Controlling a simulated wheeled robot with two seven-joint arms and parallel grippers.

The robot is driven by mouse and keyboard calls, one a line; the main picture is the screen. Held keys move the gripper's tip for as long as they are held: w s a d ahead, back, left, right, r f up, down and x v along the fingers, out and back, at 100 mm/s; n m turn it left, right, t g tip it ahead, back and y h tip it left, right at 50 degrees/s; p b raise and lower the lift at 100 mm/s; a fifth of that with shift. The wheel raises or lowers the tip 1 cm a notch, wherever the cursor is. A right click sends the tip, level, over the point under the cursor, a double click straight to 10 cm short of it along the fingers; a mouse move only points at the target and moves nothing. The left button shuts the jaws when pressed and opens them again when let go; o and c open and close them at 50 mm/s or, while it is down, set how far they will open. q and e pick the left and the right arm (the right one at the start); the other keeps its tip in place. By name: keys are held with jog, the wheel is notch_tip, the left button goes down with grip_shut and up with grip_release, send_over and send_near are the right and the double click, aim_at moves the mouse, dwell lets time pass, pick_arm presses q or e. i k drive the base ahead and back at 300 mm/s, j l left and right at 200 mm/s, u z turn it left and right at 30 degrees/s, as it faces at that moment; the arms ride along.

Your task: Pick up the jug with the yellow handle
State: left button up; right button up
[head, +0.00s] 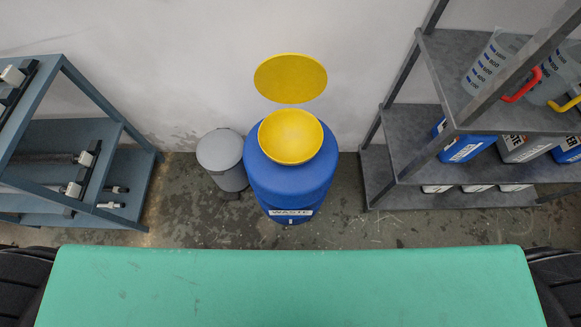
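The jug with the yellow handle (546,90) is a clear measuring jug on the upper shelf of the grey rack at the right edge of the head view. Its yellow handle (566,103) points toward the front, and the picture's edge cuts off part of the jug. A similar clear jug with a red handle (488,72) stands to its left, with blue graduation marks. A slanted rack post passes in front of the jugs. Neither of my grippers is in view.
The grey rack (432,165) holds blue and grey containers below the jugs. A blue waste barrel (291,190) with a yellow funnel (290,137) stands mid-picture, beside a grey bin (222,152). A blue-grey rack (130,195) stands left. Floor between barrel and right rack is clear.

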aim_at(561, 71)
jog(key=z, duration=1.75)
